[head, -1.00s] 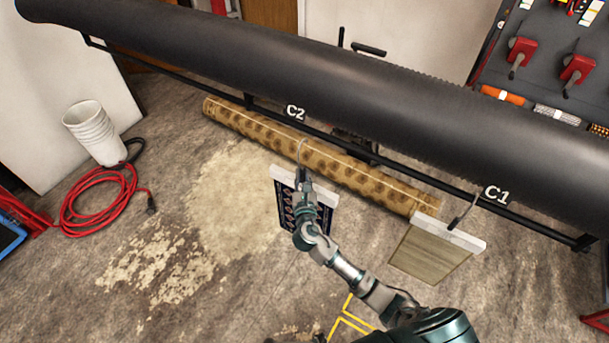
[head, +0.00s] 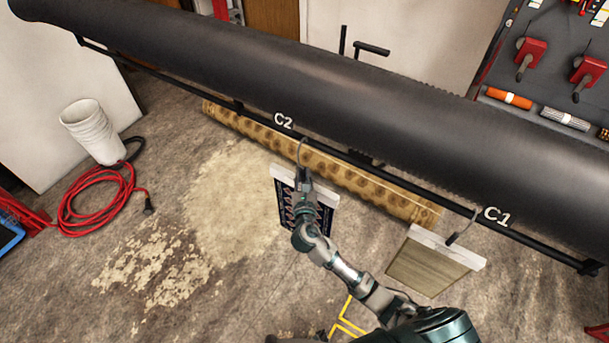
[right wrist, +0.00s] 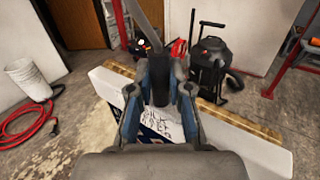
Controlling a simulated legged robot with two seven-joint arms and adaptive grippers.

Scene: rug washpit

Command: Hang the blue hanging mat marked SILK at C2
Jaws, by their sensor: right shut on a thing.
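The dark blue mat (head: 290,212) has a patterned face and a white top bar (head: 283,174). It hangs upright below the C2 label (head: 284,121). A thin grey hook (head: 301,150) rises from it, and its top meets the black rail (head: 340,155) in the head view; whether it is over the rail I cannot tell. My right gripper (head: 303,176) is shut on the mat's hanger at the top middle. The right wrist view shows the white bar (right wrist: 245,145) and partly hidden lettering (right wrist: 160,130) between the fingers. My left gripper is out of view.
A tan mat (head: 432,266) hangs at C1 (head: 497,217), to the right. A large black roller (head: 330,85) runs above the rail. A rolled patterned rug (head: 245,128) lies behind. White buckets (head: 92,130) and a red hose (head: 88,205) are at left.

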